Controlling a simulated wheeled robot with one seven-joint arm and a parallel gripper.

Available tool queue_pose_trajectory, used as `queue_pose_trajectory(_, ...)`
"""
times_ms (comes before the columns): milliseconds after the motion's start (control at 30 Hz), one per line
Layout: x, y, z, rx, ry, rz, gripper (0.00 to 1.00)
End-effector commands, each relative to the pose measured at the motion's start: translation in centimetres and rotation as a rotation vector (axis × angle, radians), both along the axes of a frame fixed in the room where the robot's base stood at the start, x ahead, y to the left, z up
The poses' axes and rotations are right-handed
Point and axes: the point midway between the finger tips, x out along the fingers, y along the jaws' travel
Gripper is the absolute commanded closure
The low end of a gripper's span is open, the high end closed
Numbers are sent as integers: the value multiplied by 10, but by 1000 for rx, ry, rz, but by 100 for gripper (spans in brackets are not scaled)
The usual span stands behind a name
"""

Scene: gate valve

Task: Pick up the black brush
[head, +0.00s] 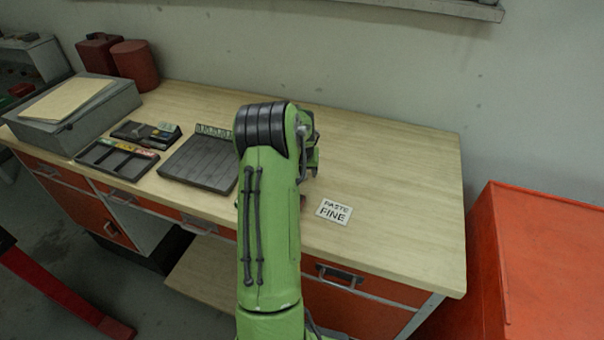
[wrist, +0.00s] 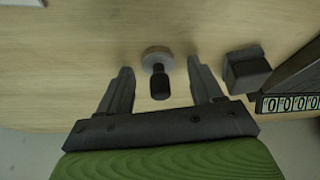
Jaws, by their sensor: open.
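In the wrist view, a small upright piece with a black handle (wrist: 160,84) and a round grey base stands on the wooden bench top. It may be the black brush, but its shape does not make this certain. My gripper (wrist: 160,68) is open, with one finger on each side of this piece and a visible gap on both sides. A dark square block (wrist: 247,70) stands to the right, outside the fingers. In the head view my green arm hides the gripper's fingers and the black-handled piece.
The wooden bench (head: 400,180) is clear on its right. A card reading "PASTE FINE" (head: 334,211) lies near the front edge. A dark slotted tray (head: 203,165), a compartment tray (head: 115,158) and a grey box (head: 82,115) lie left. An orange cabinet (head: 545,260) stands right.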

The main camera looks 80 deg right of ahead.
Motion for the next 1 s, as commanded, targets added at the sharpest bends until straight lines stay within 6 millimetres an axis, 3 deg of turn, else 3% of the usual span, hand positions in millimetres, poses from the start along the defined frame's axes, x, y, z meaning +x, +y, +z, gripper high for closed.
queue_pose_trajectory(100,0,0,1,0,0,0,34)
queue_pose_trajectory(500,0,0,1,0,0,0,95)
queue_pose_trajectory(767,0,0,7,-2,0,0,95)
queue_pose_trajectory(1000,1,-1,65,-6,-2,0,95)
